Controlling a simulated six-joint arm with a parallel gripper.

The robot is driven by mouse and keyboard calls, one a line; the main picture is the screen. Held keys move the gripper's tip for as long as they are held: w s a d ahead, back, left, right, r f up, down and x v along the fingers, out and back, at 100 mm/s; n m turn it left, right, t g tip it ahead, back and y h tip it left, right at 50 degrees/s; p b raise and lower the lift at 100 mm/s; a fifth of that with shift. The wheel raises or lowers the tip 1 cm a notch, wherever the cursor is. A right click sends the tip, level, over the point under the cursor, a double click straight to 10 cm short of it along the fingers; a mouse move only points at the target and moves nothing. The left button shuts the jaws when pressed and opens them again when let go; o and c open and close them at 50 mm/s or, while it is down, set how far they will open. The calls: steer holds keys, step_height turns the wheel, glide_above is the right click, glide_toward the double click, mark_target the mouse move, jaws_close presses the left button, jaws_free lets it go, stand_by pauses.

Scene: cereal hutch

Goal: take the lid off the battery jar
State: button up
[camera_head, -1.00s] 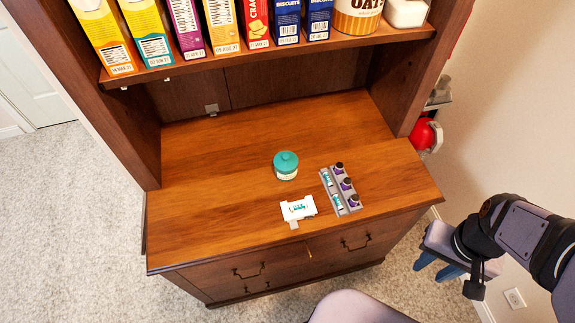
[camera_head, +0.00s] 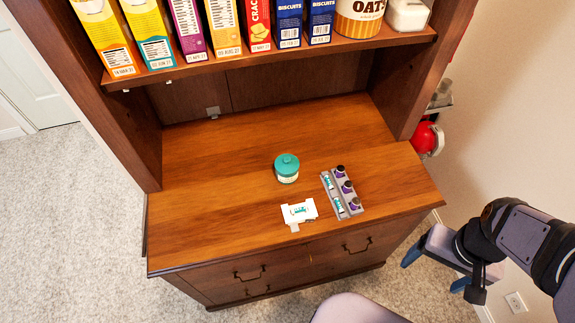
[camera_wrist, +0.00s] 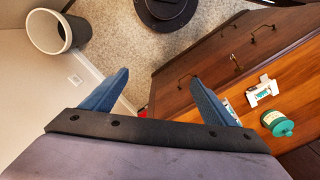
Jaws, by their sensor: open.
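The lid (camera_wrist: 281,125) also shows at the right of the wrist view. My gripper (camera_head: 433,268) is at the lower right of the head view, off the right side of the hutch and well apart from the jar. In the wrist view its two blue fingers (camera_wrist: 162,82) are spread wide with nothing between them.
A grey tray (camera_head: 327,181) with dark-capped bottles and small batteries lies right of the jar. A white box (camera_head: 299,212) lies in front. A shelf (camera_head: 270,62) of cereal boxes hangs above the back. The counter's left side is clear. A bin (camera_wrist: 50,32) stands on the floor.

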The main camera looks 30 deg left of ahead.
mark_target(287, 162)
steer(key=shift+a, duration=0.1)
